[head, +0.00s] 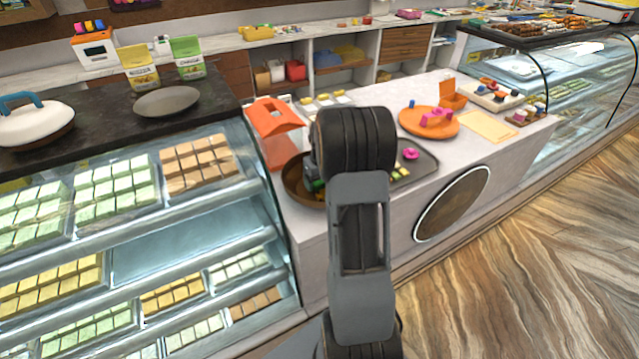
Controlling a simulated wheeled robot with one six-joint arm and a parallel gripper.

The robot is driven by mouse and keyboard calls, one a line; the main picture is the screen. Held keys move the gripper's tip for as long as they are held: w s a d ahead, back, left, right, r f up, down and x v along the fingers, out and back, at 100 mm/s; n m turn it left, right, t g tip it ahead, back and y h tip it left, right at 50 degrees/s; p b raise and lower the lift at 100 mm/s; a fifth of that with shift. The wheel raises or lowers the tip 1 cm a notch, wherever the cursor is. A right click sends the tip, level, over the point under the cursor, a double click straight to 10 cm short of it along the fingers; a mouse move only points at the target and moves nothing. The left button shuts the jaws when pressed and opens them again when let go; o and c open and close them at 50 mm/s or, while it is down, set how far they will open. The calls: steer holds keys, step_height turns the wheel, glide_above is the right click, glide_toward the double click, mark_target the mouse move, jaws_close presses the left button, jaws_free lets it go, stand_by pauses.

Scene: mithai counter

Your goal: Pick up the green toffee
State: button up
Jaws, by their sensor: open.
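A small green piece (317,186), which looks like the green toffee, lies in or over the round brown bowl (296,188) on the white counter. It is partly covered by my arm, so its full shape does not show. My gripper (311,168) is mostly hidden behind my dark wrist, over the right side of the bowl. Only a dark edge of it shows, close to the green piece. It is open, and I cannot tell whether it touches the piece.
An orange box (274,118) stands behind the bowl. A dark tray (425,160) with a pink piece lies right of my arm. An orange plate (408,122) with pink pieces is farther right. Glass sweet cases flank the counter (310,222); its front right is clear.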

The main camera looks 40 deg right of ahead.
steer(key=shift+f, duration=0.5)
steer(key=shift+c, duration=0.3)
steer(key=c, duration=0.9)
